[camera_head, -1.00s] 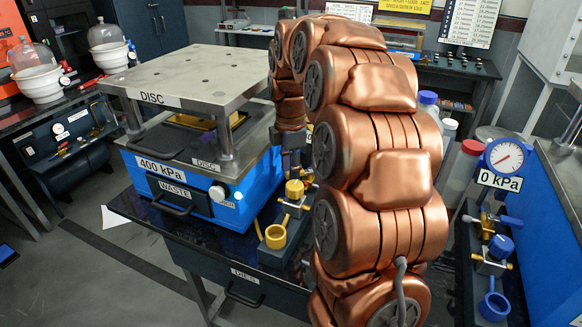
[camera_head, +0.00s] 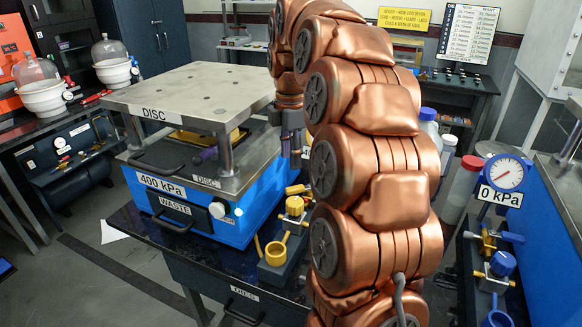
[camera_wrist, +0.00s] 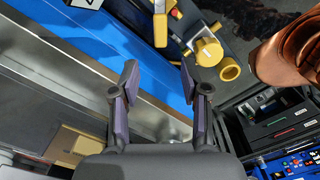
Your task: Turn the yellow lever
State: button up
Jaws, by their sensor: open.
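The yellow lever (camera_head: 298,188) is a short bar on top of a small valve with a yellow round knob (camera_head: 294,206). The valve stands right of the blue press marked 400 kPa, partly hidden by my arm. In the wrist view, the lever (camera_wrist: 160,25) lies beyond my fingertips near the top edge, and the knob (camera_wrist: 208,51) is to its right. My gripper (camera_wrist: 158,76) is open and nothing shows between its fingers. It appears over the press's metal edge and blue side, apart from the lever. In the head view, my arm partly hides the gripper.
The blue press (camera_head: 240,222) with its metal top plate (camera_head: 190,92) stands close left of the valve. A yellow cup (camera_head: 275,253) is in front of the valve. A second valve with blue parts (camera_head: 500,264) and a 0 kPa gauge (camera_head: 503,175) are at right.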

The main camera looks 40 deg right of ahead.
jog(key=shift+r, duration=1.65)
jog(key=shift+r, duration=0.1)
